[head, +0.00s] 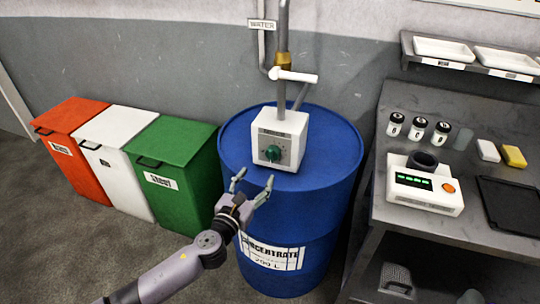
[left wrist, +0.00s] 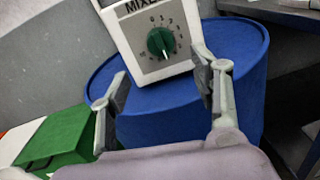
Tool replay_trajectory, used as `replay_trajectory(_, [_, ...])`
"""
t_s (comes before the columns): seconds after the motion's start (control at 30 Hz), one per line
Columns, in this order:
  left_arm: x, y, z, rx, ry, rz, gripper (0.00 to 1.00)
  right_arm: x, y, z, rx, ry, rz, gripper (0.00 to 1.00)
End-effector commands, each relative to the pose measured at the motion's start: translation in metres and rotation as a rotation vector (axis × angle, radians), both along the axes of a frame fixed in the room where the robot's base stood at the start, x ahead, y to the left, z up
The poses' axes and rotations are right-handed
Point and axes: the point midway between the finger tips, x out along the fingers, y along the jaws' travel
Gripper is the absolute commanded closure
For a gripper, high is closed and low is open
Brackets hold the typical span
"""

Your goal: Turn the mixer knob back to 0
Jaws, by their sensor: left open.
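The mixer is a white box (head: 297,128) with a grey front panel, standing on top of a blue drum (head: 345,160). Its round green knob (head: 273,153) is on the front; it also shows in the left wrist view (left wrist: 160,42), with numbers around it. A pale mark on the knob seems to point toward the lower part of the dial, away from the 0 at the top; the exact reading is unclear. My left gripper (head: 253,181) is open and empty, in front of and below the knob, apart from it. My right gripper is not in view.
Red, white and green bins (head: 172,170) stand left of the drum. A grey bench (head: 390,215) on the right holds a scale (head: 425,190), several jars and a dark tray (head: 512,205). Pipes (head: 283,35) run down behind the mixer, with a white handle (head: 293,76) above it.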

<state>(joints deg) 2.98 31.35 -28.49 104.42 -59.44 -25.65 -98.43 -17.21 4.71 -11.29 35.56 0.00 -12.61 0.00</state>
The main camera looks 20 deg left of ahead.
Motion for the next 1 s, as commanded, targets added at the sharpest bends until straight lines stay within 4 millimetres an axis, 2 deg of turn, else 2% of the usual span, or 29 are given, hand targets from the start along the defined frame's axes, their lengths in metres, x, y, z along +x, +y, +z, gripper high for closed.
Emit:
replay_trajectory(0.03, [0.013, -0.001, 0.002, -0.001, -0.002, 0.003, 0.43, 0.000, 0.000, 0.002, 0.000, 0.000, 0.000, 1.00])
replay_trajectory(0.2, [0.049, -0.005, 0.002, -0.002, -0.001, 0.001, 0.43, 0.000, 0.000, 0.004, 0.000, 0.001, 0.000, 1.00])
replay_trajectory(0.5, [0.094, -0.010, 0.000, -0.002, 0.000, 0.001, 0.43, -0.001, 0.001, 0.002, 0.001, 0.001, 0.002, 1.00])
replay_trajectory(0.7, [0.104, -0.010, -0.001, -0.002, 0.002, 0.001, 0.43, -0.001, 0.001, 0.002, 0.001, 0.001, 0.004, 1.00])
replay_trajectory(1.0, [0.104, -0.011, -0.001, -0.002, 0.002, 0.000, 0.45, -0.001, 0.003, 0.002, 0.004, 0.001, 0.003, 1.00])
